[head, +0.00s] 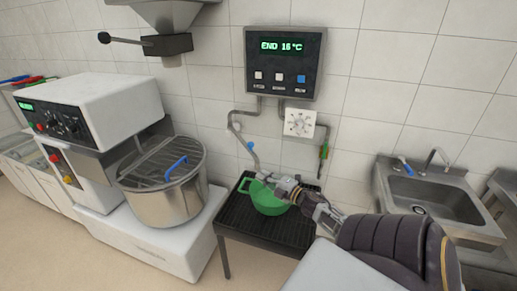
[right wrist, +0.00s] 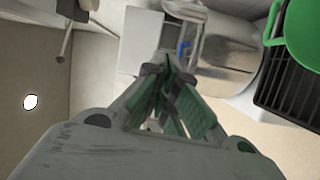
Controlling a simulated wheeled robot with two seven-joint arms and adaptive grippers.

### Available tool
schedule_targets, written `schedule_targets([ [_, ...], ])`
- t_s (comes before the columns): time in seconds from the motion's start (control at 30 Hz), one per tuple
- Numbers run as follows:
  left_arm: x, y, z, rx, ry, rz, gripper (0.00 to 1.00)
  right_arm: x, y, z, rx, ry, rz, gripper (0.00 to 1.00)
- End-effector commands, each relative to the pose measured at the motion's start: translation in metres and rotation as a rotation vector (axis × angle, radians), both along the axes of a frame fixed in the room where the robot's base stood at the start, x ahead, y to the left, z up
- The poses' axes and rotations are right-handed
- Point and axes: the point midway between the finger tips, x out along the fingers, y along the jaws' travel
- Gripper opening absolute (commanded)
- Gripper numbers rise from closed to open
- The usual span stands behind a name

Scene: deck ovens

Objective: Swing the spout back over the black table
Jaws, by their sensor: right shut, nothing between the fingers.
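The spout (head: 249,151) is a grey bent pipe on the tiled wall, below the control panel, with blue parts on it. Its lower end hangs close to the green pot (head: 268,201), over the black table (head: 232,217) as seen in the head view. My right gripper (head: 262,181) is shut and empty, reaching in from the right above the pot, with its tips near the spout's end; I cannot tell whether they touch. In the right wrist view its fingers (right wrist: 168,68) meet, and the pot (right wrist: 303,35) and slatted table (right wrist: 290,100) are at the right. My left gripper is out of view.
A mixer with a steel bowl (head: 168,196) stands left of the table. The control panel (head: 285,62) reads "END 16°C". A white dial (head: 300,122) and another pipe with a green part (head: 323,152) are on the wall. A steel sink (head: 436,201) is at the right.

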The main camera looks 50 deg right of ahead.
Motion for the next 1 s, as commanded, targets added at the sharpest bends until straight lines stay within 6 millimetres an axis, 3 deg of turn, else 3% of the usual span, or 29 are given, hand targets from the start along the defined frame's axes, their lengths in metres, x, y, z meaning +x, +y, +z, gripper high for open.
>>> schedule_targets([
  [0.3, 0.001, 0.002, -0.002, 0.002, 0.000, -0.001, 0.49, -0.019, -0.002, -0.001, 0.001, 0.000, 0.000, 0.00],
  [1.0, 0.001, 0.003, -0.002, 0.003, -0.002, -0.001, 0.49, -0.020, -0.002, -0.001, 0.003, 0.000, -0.002, 0.00],
])
